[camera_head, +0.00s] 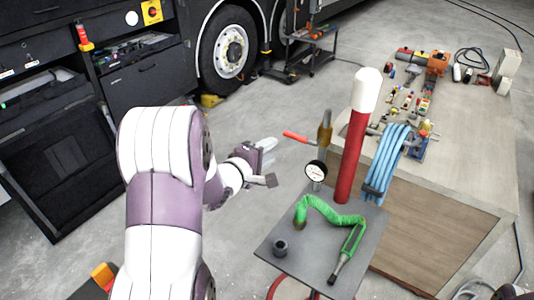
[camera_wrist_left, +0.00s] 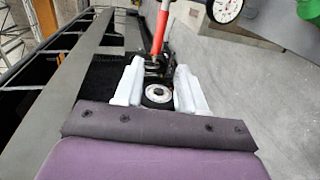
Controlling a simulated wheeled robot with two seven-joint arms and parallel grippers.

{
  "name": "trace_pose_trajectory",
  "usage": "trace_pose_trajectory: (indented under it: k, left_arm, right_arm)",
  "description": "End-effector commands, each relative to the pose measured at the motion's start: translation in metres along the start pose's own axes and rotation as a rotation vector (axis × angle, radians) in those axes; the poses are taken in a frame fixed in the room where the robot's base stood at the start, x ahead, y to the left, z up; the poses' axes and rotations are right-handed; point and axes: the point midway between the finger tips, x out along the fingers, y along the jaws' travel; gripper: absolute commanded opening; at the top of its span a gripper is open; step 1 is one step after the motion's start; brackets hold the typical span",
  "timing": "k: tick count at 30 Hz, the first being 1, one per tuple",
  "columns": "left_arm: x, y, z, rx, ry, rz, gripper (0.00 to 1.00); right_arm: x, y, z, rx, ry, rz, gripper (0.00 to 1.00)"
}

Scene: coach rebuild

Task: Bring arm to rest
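My left arm, white and purple, reaches in from the lower left in the head view. Its gripper (camera_head: 266,146) hangs over the open floor, left of the small cart. In the left wrist view the two pale fingers (camera_wrist_left: 158,88) stand apart. Nothing is held between them; a wheel (camera_wrist_left: 158,95) shows in the background through the gap. A red handle (camera_head: 298,137) lies just right of the fingertips and also shows beyond them in the left wrist view (camera_wrist_left: 160,30). My right gripper is not clearly visible; only a bit of what may be my right arm shows at the bottom right corner.
A blue hose coil (camera_head: 388,160) hangs beside the workbench (camera_head: 480,150). Tool cabinets (camera_head: 150,80) stand at left.

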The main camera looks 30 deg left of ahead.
Motion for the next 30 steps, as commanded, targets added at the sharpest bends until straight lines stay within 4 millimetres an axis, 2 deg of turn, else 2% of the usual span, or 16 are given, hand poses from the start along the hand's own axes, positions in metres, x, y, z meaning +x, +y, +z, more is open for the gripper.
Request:
trace_pose_trajectory:
  k: [8,11,14,15,17,19,20,21,24,26,27,30]
  left_arm:
    - [0.0,0.0,0.0,0.002,0.0,0.0,0.4]
    - [0.0,-0.004,-0.002,0.088,0.006,-0.021,0.4]
    - [-0.008,-0.043,-0.019,0.35,0.069,-0.215,0.4]
    - [-0.02,-0.065,-0.029,0.486,0.089,-0.353,0.4]
    - [-0.043,-0.103,-0.03,0.696,0.044,-0.59,0.4]
    - [-0.076,-0.143,-0.008,0.915,-0.138,-0.845,0.4]
    - [-0.092,-0.157,0.007,0.994,-0.253,-0.933,0.4]
    - [-0.114,-0.173,0.032,1.082,-0.424,-1.02,0.4]
    - [-0.157,-0.194,0.09,1.196,-0.775,-1.092,0.4]
    - [-0.17,-0.199,0.119,1.216,-0.882,-1.083,0.4]
    - [-0.169,-0.199,0.132,1.242,-0.9,-1.055,0.4]
    - [-0.163,-0.195,0.147,1.303,-0.925,-1.01,0.4]
  right_arm:
    - [0.0,0.0,0.0,0.0,0.0,0.0,0.43]
    - [0.0,0.0,0.0,0.0,0.0,0.0,0.43]
    - [0.0,0.0,0.0,0.0,0.0,0.0,0.43]
    - [0.0,0.0,0.0,0.0,0.0,0.0,0.43]
    - [0.006,0.0,0.001,0.0,0.0,0.0,0.43]
    - [0.016,0.0,0.002,0.0,0.0,0.0,0.43]
    - [0.021,0.0,0.003,0.0,0.0,0.0,0.43]
    - [0.028,0.0,0.003,0.0,0.0,0.0,0.43]
    - [0.043,0.0,0.005,0.0,0.0,0.0,0.43]
    - [0.052,0.0,0.006,0.0,0.0,0.0,0.43]
    - [0.056,0.0,0.007,0.0,-0.001,0.0,0.43]
    - [0.058,0.0,0.007,0.0,0.0,0.0,0.43]
